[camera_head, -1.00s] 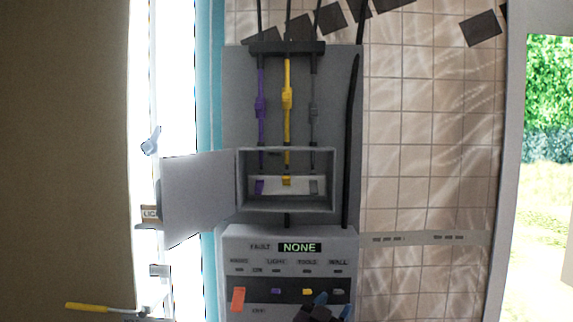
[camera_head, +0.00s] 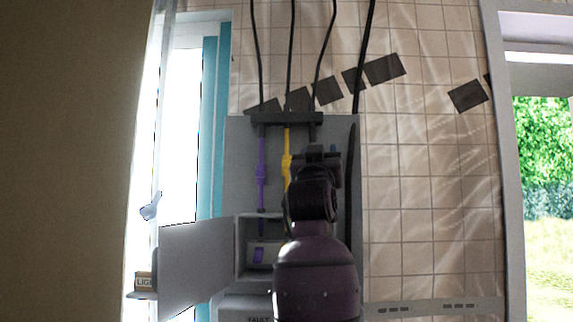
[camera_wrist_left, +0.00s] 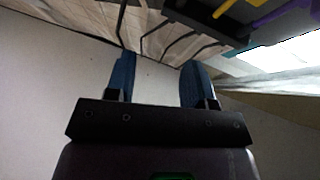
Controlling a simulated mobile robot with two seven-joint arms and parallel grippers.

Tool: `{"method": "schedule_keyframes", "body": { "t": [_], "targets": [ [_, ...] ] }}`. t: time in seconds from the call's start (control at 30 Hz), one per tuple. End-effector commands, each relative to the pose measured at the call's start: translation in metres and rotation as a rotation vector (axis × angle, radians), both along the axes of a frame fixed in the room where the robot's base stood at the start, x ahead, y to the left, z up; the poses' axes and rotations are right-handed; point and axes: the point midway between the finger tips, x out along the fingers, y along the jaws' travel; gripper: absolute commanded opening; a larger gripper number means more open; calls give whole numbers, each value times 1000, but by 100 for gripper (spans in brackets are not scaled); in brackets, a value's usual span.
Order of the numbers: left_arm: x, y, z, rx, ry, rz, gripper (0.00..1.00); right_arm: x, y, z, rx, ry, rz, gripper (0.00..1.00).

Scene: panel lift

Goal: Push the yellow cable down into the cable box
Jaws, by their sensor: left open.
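The yellow cable (camera_head: 287,150) hangs from the black bracket at the top of the grey panel; its lower part is hidden by my arm. The cable box (camera_head: 240,245) has its door swung open to the left; my arm covers its right part. My left gripper (camera_head: 320,152) is in front of the panel, just right of the yellow cable and above the box. In the left wrist view its blue fingers (camera_wrist_left: 157,75) are apart with nothing between them. The yellow cable (camera_wrist_left: 223,8) shows at the top edge there. My right gripper is not in view.
The purple cable (camera_head: 261,165) hangs left of the yellow one. The open box door (camera_head: 195,265) sticks out to the left. The black bracket (camera_head: 275,118) spans the panel top. A thick black cable (camera_head: 350,170) runs along the panel's right side. The tiled wall (camera_head: 430,200) is clear to the right.

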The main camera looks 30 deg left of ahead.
Motion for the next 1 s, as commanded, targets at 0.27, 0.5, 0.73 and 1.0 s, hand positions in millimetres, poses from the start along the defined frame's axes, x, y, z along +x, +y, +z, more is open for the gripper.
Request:
{"method": "schedule_keyframes", "body": {
  "t": [0.27,0.5,0.73,1.0],
  "targets": [
    [-29,28,67,-113,42,66,49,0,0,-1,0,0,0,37],
    [-26,65,55,-220,261,142,49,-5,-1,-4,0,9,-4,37],
    [-15,80,15,-250,491,197,49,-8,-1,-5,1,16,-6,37],
    [-7,84,6,-236,563,205,49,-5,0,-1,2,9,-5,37]
  ]
}}
